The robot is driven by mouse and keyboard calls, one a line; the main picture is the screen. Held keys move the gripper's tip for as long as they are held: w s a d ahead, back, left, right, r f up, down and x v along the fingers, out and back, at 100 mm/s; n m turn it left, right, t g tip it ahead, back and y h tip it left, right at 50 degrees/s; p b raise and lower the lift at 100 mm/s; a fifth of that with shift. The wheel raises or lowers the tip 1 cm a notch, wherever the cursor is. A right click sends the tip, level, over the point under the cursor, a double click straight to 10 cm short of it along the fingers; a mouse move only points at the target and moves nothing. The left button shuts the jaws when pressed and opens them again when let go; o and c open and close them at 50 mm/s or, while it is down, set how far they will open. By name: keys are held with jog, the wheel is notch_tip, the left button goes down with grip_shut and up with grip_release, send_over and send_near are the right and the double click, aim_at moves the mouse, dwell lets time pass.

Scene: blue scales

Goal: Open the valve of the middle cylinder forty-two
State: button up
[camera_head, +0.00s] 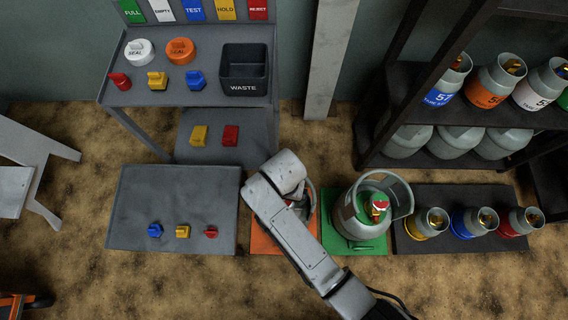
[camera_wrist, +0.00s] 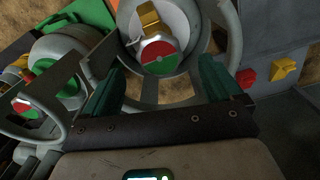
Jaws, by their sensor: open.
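A grey gas cylinder (camera_head: 312,203) on the orange mat (camera_head: 268,241) is mostly hidden by my arm in the head view. In the wrist view its collar (camera_wrist: 226,45) surrounds a gold valve (camera_wrist: 149,20) and a round red-and-green disc (camera_wrist: 158,58). My gripper (camera_wrist: 158,85) is open, its two teal fingers apart on either side below the disc. I see no contact with the valve. Another grey cylinder (camera_head: 350,218) with a green top and a red-and-green disc stands on the green mat (camera_head: 345,248). No number forty-two is readable.
Three small cylinders stand on a dark mat (camera_head: 490,243) at right, below a shelf of several cylinders. A grey board (camera_head: 170,200) at left carries blue, yellow and red pieces. A bench with a black waste bin (camera_head: 244,70) stands behind.

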jog(key=shift+f+b, duration=0.55)
jog(key=shift+f, duration=1.3)
jog(key=shift+c, duration=0.2)
jog(key=c, duration=1)
